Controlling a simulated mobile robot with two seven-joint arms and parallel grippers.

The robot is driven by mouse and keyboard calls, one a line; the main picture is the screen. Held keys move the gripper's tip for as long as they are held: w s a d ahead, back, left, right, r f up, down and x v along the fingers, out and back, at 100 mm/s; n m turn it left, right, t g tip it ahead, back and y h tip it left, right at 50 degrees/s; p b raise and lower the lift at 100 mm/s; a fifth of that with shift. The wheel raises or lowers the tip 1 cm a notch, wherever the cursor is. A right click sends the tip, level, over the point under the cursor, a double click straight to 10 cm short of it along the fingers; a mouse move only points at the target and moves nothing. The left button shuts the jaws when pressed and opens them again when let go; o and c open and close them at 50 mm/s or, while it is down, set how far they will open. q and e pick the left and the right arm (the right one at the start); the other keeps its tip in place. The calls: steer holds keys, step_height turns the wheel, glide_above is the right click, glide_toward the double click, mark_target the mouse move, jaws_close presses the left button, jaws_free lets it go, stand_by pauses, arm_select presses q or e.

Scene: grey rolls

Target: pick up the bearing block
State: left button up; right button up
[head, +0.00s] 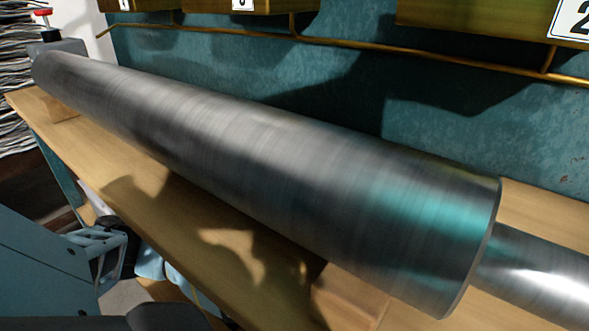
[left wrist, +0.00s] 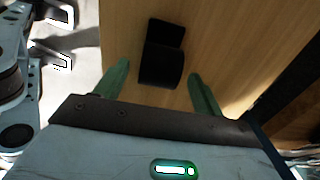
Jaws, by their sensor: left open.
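In the left wrist view a small black block (left wrist: 162,66), which I take to be the bearing block, rests on a wooden surface (left wrist: 225,35). It has a squarish far part and a curved nearer part. My left gripper (left wrist: 160,72) is open, with one green finger to each side of the block. The near end of the block shows between the fingertips, with a gap on both sides; I cannot tell the height of the fingers above it. I cannot make out this block in the head view. My right gripper is not clearly in view.
A large grey roll (head: 270,165) lies along a wooden bench (head: 80,145) in the head view, with a thinner shaft (head: 540,280) at its right end. A teal wall (head: 440,130) with a brass pipe (head: 340,42) stands behind. Parts of my arm fill the lower left.

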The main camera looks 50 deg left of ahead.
arm_select(q)
step_height(320, 180, down, 3)
steer(key=shift+r+b, duration=0.1)
steer(key=shift+b, duration=0.6)
steer(key=shift+f, duration=0.3)
steer(key=shift+c, duration=0.3)
steer(key=c, duration=0.4)
steer(key=shift+r, duration=0.1)
steer(key=c, duration=1)
